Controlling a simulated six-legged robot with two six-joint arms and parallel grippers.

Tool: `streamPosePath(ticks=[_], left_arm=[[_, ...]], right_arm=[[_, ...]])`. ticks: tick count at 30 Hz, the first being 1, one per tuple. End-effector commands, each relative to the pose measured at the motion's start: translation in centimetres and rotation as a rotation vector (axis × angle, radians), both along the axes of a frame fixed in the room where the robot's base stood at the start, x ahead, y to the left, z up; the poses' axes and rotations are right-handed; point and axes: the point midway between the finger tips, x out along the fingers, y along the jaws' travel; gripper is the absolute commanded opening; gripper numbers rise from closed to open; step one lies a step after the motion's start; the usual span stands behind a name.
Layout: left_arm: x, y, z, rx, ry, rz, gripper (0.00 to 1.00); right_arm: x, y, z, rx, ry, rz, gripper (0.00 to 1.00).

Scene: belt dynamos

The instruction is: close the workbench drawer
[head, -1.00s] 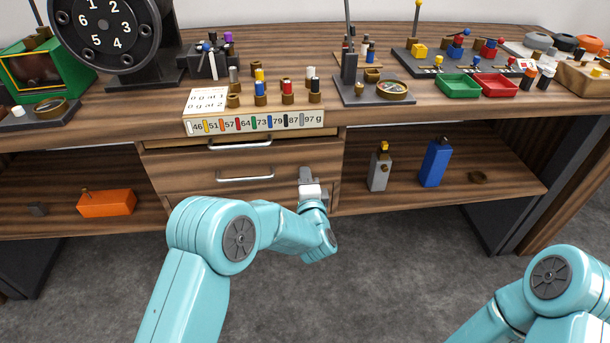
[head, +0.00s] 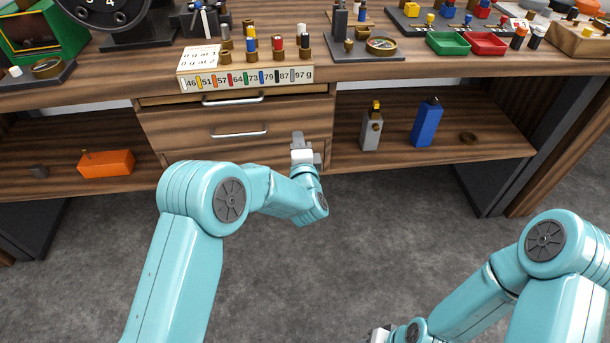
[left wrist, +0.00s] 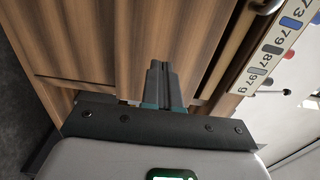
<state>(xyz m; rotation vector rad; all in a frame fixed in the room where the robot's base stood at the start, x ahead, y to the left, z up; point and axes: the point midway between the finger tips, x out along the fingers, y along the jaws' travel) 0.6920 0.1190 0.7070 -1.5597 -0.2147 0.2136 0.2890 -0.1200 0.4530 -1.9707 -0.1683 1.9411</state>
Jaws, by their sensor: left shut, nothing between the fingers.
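The workbench drawer unit under the bench top has two wooden fronts with metal bar handles. The lower drawer front (head: 190,133) shows nearly whole; the upper drawer handle (head: 232,98) sits just under the bench edge, its front mostly hidden. I cannot tell how far either drawer stands out. My left gripper (head: 298,138) is shut and empty at the right end of the lower front; contact is unclear. In the left wrist view its closed fingers (left wrist: 162,68) point at a wooden panel (left wrist: 120,40). My right gripper (head: 378,334) is at the bottom edge, its fingertips unclear.
The bench top (head: 130,70) carries a weight rack, dial, compass and coloured trays. The floor in front is clear.

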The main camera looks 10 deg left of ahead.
Motion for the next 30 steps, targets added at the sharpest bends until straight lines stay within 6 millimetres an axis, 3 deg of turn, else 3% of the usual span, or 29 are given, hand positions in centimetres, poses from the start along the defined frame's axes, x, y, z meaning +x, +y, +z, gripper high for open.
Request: streamPosePath(ticks=[3, 18, 25, 28, 30], left_arm=[[-0.3, 0.1, 0.0, 0.000, 0.004, -0.001, 0.00], [-8.3, -2.1, -0.1, 0.000, 0.005, -0.002, 0.00], [-9.4, -2.4, -0.1, -0.001, 0.003, 0.001, 0.00], [-9.3, -1.2, -0.6, -0.001, 0.011, 0.024, 0.00], [-9.2, 1.4, -1.4, -0.001, 0.027, 0.071, 0.00]], right_arm=[[0.0, 0.0, 0.1, 0.000, 0.000, 0.000, 0.38], [0.0, 0.0, 1.3, 0.000, 0.000, 0.000, 0.38], [0.0, 0.0, 1.3, 0.000, 0.000, 0.000, 0.38], [0.0, 0.0, 1.3, 0.000, 0.000, 0.000, 0.38], [0.0, 0.0, 1.3, 0.000, 0.000, 0.000, 0.38]])
